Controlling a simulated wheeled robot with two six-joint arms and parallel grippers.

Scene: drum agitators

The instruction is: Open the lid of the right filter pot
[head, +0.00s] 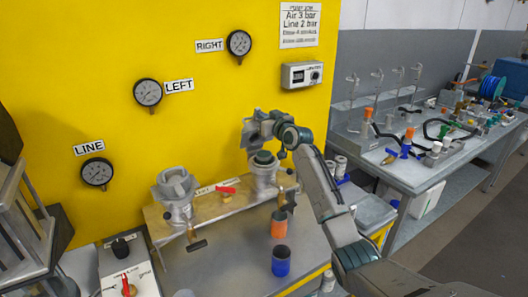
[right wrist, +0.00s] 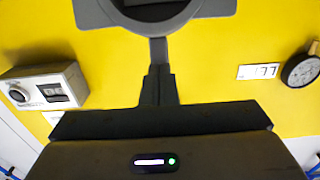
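The right filter pot (head: 264,182) stands on the bench against the yellow panel, a dark round top showing at its mouth. My right gripper (head: 262,126) is just above and behind this mouth. In the right wrist view, a grey round lid (right wrist: 205,8) with a dark middle fills the top edge. A narrow stem (right wrist: 158,50) runs from it to the dark fingertips (right wrist: 158,80), which look shut on it. The lid's exact tilt is hard to tell in the head view. My left gripper is not in view.
The left filter pot (head: 177,206) stands to the left, with a red-handled valve (head: 226,190) between the pots. An orange cup (head: 279,225) and a blue cup (head: 281,262) stand in front of the right pot. Gauges and a small white box (head: 301,75) are on the panel.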

